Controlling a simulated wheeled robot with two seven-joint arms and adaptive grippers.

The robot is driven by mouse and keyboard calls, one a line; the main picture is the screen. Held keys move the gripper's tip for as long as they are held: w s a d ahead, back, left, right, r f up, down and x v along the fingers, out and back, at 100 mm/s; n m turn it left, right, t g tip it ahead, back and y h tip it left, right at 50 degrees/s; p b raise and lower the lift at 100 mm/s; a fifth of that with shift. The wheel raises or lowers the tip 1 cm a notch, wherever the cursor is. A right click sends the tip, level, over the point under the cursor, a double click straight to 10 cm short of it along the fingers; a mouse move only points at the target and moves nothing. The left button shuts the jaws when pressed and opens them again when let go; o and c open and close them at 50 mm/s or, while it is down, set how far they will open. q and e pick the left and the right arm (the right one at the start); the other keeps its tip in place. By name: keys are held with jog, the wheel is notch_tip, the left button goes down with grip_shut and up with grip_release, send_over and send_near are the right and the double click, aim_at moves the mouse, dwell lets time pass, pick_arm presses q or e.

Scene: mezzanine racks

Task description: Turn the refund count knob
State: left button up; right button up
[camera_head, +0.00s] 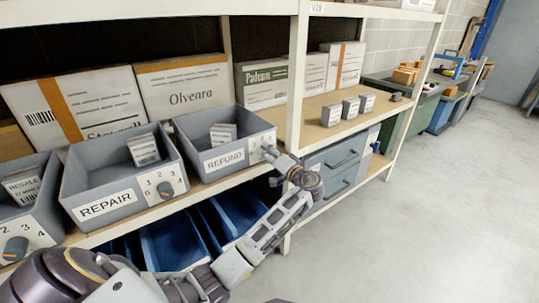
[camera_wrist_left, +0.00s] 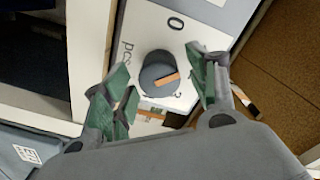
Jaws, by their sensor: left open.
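The REFUND bin (camera_head: 222,157) is a grey open box on the shelf with a few labelled packs inside. Its refund count knob (camera_wrist_left: 157,74) is round and dark grey with an orange pointer stripe, on a white dial plate (camera_wrist_left: 203,14) with a 0 and "pcs" lettering visible. The stripe lies on the knob's side away from "pcs". Contact cannot be told.
The REPAIR bin (camera_head: 105,207), with its own knob (camera_head: 165,189), and another bin (camera_head: 30,215) stand to the left. Blue bins (camera_head: 172,245) sit below the shelf. A white rack post (camera_head: 296,80) rises close to my gripper. The floor at right is clear.

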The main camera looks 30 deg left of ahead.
pick_arm(q)
jog(key=shift+d, duration=0.1)
jog(key=v, duration=1.1)
jog(key=shift+s+d, duration=0.2)
jog(key=shift+d, duration=0.15)
jog(key=shift+w+m, duration=0.1)
jog(key=shift+m, duration=0.2)
